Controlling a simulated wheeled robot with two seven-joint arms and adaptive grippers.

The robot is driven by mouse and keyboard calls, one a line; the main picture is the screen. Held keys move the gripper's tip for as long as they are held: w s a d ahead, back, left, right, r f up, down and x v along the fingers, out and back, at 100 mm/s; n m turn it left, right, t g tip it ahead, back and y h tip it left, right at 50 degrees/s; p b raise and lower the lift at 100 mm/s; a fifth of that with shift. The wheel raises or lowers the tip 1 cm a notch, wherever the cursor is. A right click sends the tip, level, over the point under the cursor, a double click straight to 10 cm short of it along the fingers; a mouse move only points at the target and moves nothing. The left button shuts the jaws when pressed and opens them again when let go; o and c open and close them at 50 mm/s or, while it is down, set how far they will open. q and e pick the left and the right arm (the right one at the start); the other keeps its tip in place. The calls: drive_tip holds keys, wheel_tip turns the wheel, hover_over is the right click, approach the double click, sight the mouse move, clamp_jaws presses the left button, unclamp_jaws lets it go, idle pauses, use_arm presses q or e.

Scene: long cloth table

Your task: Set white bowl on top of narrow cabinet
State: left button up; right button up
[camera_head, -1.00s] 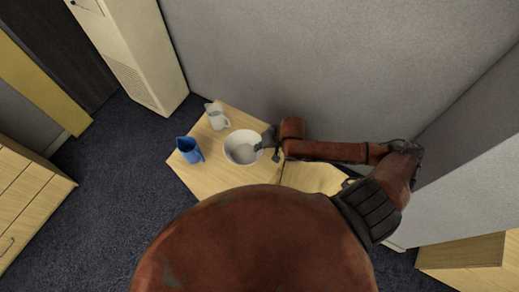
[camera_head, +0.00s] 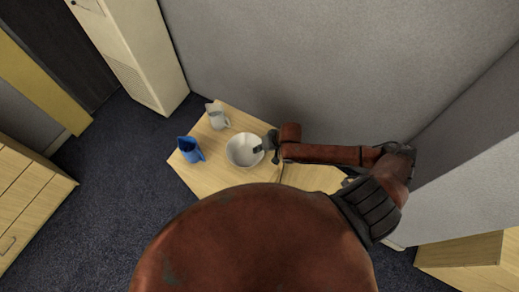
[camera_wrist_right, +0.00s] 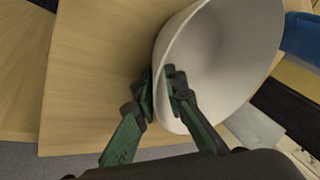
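The white bowl (camera_head: 238,155) is upright over a light wooden top (camera_head: 205,182), right of a white mug and a blue jug. It also fills the upper middle of the right wrist view (camera_wrist_right: 225,50). My right gripper (camera_head: 264,147) is at the bowl's right rim. In the wrist view its green-and-black fingers (camera_wrist_right: 160,92) straddle the rim, one inside and one outside, closed on the wall. Whether the bowl's base touches the wood is hidden. A second wooden top (camera_head: 312,178) adjoins on the right, partly behind my arm. I cannot tell which piece is the narrow cabinet. My left gripper is out of view.
The blue jug (camera_head: 190,150) and white mug (camera_head: 217,117) stand left of the bowl. A tall cream cabinet (camera_head: 135,60) stands at the upper left. Grey wall panels (camera_head: 330,65) close off the back and right. Wooden drawers (camera_head: 28,205) stand at far left, with open carpet between.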

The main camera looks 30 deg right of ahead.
drive_tip(key=v, duration=1.2)
drive_tip(key=shift+b, duration=0.3)
drive_tip(key=shift+r, duration=0.1)
